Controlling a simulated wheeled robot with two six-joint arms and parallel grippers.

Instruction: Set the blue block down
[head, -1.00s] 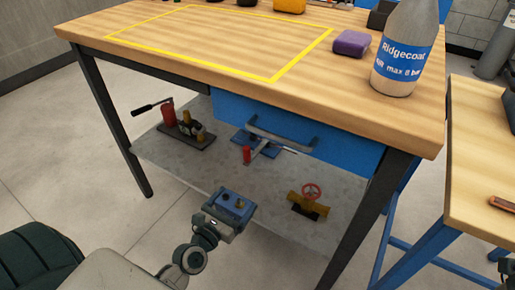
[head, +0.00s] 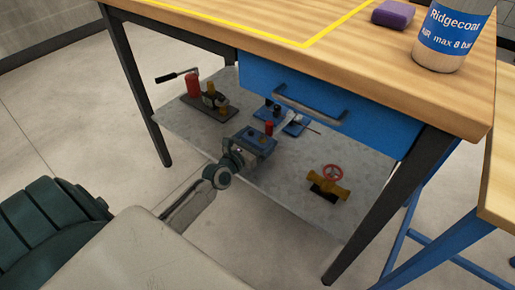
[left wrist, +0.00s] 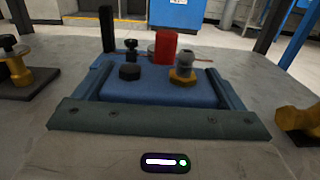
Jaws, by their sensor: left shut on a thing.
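The blue block (left wrist: 160,88), with dark and brass fittings on top, lies between the two fingers of my left gripper (left wrist: 162,85), which is shut on it. In the head view my left gripper (head: 251,142) reaches over the grey lower shelf (head: 228,122) of the workbench, under the blue drawer. The block looks level. Whether its underside touches the shelf is hidden. My right gripper is not in view.
A blue fixture (head: 293,126) and a red cylinder (head: 269,128) are just beyond the block. A pump-like set with a lever (head: 208,98) stands to the left, a brass valve with red handwheel (head: 330,183) to the right. The drawer (head: 320,105) overhangs the shelf.

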